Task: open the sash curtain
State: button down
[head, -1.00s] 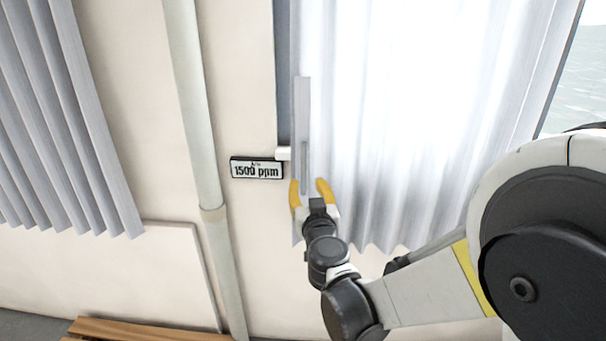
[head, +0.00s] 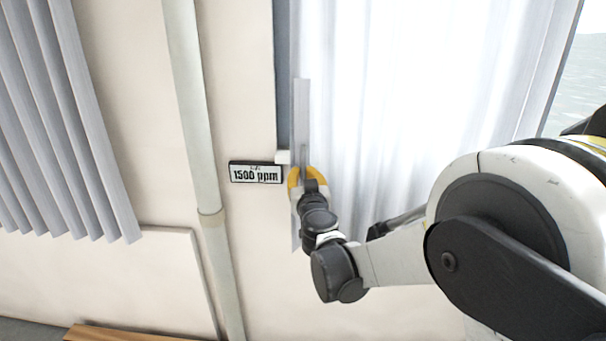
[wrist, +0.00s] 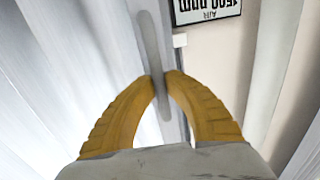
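The sash curtain (head: 420,90) is pale, translucent and pleated, and hangs drawn across the bright window. A flat grey strip (head: 301,110) runs down its left edge. A slim grey handle (wrist: 150,40) stands on that strip in the wrist view. My gripper (head: 306,171) is at the strip, and its yellow fingers are curved together. In the wrist view the fingertips (wrist: 163,77) close in on both sides of the handle's lower half and appear to touch it.
A sign reading 1500 ppm (head: 256,172) is on the wall just left of my gripper. A vertical pipe (head: 195,110) runs farther left. A grey pleated curtain (head: 70,130) hangs at far left. A wooden surface (head: 115,334) is at lower left.

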jog(key=s+d, duration=0.2)
jog(key=d, duration=6)
jog(key=shift+d+p, duration=0.35)
jog(key=shift+d, duration=0.05)
jog(key=shift+s, duration=0.1)
jog(key=c, duration=1.4)
grip_release()
jog(key=s, duration=0.4)
jog(key=s+d, duration=0.1)
jog(key=s, duration=0.3)
jog(key=s+d, duration=0.1)
jog(key=s, duration=0.3)
jog(key=shift+w+a, duration=0.1)
